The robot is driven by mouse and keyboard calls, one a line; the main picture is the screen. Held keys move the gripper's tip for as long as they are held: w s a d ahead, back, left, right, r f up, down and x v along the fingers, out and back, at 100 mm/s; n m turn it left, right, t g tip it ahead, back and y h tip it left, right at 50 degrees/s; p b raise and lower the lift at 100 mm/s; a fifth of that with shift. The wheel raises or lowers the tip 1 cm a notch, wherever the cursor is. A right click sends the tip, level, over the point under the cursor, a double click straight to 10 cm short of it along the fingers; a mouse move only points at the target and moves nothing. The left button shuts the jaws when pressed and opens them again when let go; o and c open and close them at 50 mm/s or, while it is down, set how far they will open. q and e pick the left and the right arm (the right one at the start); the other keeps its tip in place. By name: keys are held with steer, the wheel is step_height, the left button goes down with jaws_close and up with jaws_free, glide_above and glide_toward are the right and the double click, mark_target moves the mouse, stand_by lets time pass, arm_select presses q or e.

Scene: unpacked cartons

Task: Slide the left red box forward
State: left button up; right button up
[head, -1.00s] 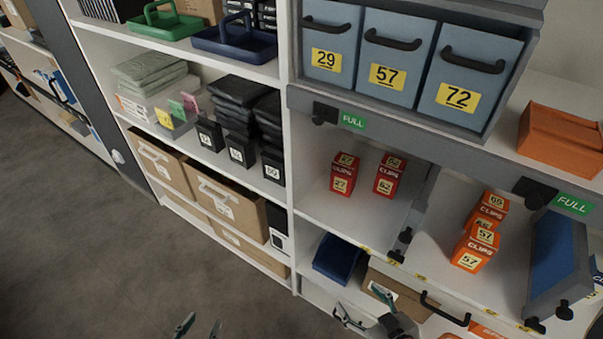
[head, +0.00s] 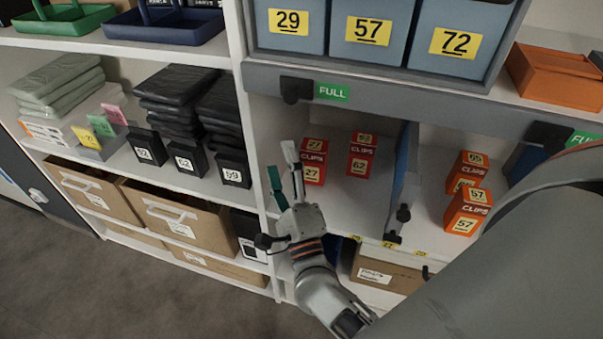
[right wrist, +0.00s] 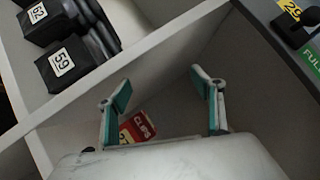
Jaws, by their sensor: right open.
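The left red box (head: 313,163), a small CLIPS carton with a yellow label 27, stands on the white shelf below the FULL sign. A second red box (head: 361,156), labelled 62, stands apart to its right. My right gripper (head: 281,166) is open and empty, at the left front of the left red box, by the shelf's upright. In the right wrist view the red box (right wrist: 139,128) shows between the spread fingers (right wrist: 157,90), closer to the left finger and partly hidden by the gripper body. I cannot tell whether a finger touches it. My left gripper is out of view.
A white upright (head: 246,120) bounds the bay on the left. A blue-grey divider (head: 402,180) stands right of the red boxes, with orange boxes (head: 464,210) beyond it. A grey beam with blue bins hangs above.

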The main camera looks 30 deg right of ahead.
mark_target(312, 157)
steer(key=d+f+m+g+h+b, duration=0.1)
steer(key=d+f+m+g+h, duration=0.1)
steer(key=m, duration=0.4)
steer(key=w+d+f+m+g+h+b, duration=0.1)
steer(key=d+f+m+g+h, duration=0.1)
steer(key=m, duration=0.5)
steer(key=d+f+m+g+h+b, duration=0.2)
steer(key=d+m+g+h, duration=0.1)
steer(key=m, duration=0.3)
steer(key=shift+w+d+f+m+g, duration=0.3)
steer(key=shift+d+g, duration=0.05)
steer(key=shift+g, duration=0.15)
steer(key=shift+d+f+m+g, duration=0.1)
steer(key=shift+f+m+g, duration=0.35)
steer(key=shift+m, duration=0.25)
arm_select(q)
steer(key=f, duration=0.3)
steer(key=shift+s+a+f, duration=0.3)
arm_select(e)
steer(key=shift+w+d+r, duration=0.1)
steer(key=shift+w+d, duration=0.3)
steer(key=x, duration=0.6)
steer(key=shift+w+d, duration=0.25)
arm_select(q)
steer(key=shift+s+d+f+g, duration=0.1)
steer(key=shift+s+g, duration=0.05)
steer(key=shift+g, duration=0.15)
